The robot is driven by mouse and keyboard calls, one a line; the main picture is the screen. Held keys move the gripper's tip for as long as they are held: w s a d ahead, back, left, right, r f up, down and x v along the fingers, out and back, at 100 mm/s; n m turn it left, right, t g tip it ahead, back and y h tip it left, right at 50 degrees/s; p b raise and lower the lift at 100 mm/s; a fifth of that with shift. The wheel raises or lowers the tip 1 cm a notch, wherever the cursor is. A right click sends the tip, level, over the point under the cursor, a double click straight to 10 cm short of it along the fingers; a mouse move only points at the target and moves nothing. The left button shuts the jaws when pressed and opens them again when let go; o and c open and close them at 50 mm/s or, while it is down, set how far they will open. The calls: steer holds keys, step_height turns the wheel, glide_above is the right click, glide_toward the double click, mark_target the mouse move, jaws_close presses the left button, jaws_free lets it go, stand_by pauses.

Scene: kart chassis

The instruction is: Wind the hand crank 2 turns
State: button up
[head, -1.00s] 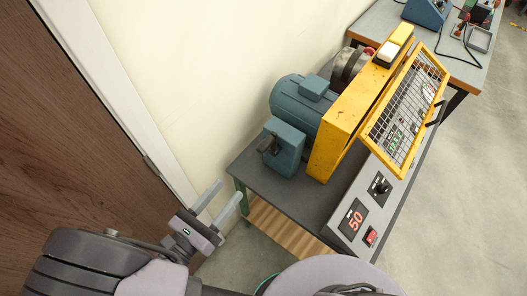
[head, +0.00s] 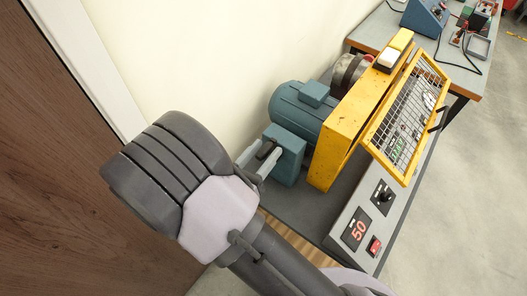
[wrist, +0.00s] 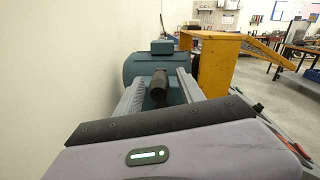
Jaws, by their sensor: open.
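The hand crank's dark handle (head: 265,150) sticks out from the blue-green box at the near end of the motor. In the wrist view the handle (wrist: 158,86) points toward me, between my two grey fingers, with a gap to each side. My gripper (head: 261,156) is open and lies level with the handle; neither finger seems to touch it. My own wrist hides the gripper's base in the head view, and the crank's arm is mostly hidden behind the handle.
The blue-green motor (head: 297,103) and yellow guard housing (head: 345,130) stand on a dark bench beside the wall. A hinged mesh guard (head: 408,110) leans out on the right. A panel shows a red 50 (head: 357,230). A wooden door (head: 50,170) is at left.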

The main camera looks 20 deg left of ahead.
jaws_close()
stand_by(1.4)
